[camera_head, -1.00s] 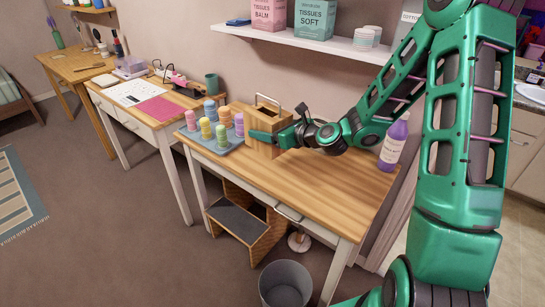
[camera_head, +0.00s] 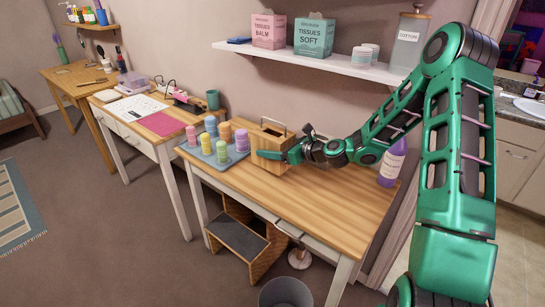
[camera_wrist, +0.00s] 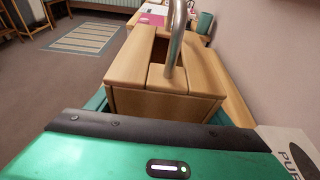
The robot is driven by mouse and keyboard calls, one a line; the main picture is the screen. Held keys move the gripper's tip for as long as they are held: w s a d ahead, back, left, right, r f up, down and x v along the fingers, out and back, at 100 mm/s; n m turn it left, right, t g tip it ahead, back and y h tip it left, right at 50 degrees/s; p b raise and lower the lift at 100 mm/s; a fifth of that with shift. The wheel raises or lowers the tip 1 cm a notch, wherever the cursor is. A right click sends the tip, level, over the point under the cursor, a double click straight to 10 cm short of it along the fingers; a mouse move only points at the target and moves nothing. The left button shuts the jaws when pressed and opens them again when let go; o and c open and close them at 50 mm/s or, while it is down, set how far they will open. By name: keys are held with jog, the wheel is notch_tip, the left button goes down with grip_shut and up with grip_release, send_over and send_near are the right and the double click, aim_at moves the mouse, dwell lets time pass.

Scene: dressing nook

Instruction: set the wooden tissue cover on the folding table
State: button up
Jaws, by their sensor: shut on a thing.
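The wooden tissue cover (camera_head: 266,171) is a light wooden box with a slot in its top and a metal handle, at the back of the near wooden-topped table (camera_head: 325,205). My gripper (camera_head: 279,156) is shut on its sides, with one green finger across the face toward the camera. In the wrist view the cover (camera_wrist: 165,103) sits upright between the fingers. I cannot tell whether its base touches the tabletop. A table with slanted wooden legs (camera_head: 72,77), perhaps the folding table, stands at the far left with small items on it.
A blue-grey tray (camera_head: 190,151) of coloured spools stands close left of the cover. A white-legged desk (camera_head: 137,136) with paper and a pink mat lies between the tables. A purple bottle (camera_head: 391,163) stands behind my arm. A wall shelf (camera_head: 330,66) hangs above; open floor lies left.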

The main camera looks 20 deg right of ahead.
jog(key=shift+d+f, duration=0.15)
jog(key=shift+f, duration=1.85)
jog(key=shift+f, duration=0.15)
jog(key=o, duration=1.2)
jog(key=shift+o, duration=0.2)
